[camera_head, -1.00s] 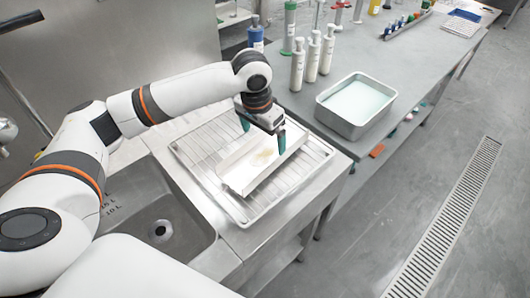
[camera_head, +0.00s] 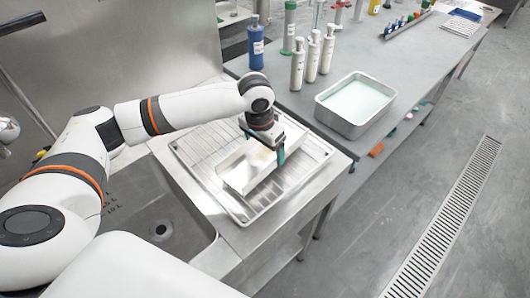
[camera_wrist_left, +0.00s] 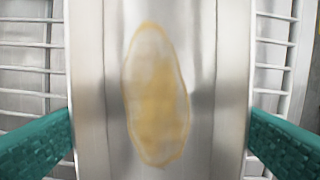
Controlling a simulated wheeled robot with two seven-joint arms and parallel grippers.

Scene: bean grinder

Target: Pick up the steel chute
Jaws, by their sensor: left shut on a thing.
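The steel chute (camera_head: 247,166) is a shiny open channel with a yellowish stain along its floor. It lies over the wire drying rack beside the sink. My left gripper (camera_head: 263,154) is above and around the chute, with its teal fingers at the chute's two sides. In the left wrist view the chute (camera_wrist_left: 205,60) runs up and down the picture between the two teal fingertips (camera_wrist_left: 160,138). The gripper is shut on the chute. I cannot tell whether the chute is clear of the rack. My right gripper is not in view.
The wire rack tray (camera_head: 203,143) sits on the steel counter next to the sink (camera_head: 160,215). A blue bottle (camera_head: 256,47), several pale bottles (camera_head: 313,56) and a steel pan of pale liquid (camera_head: 356,104) stand on the bench behind. The floor (camera_head: 410,160) at right is clear.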

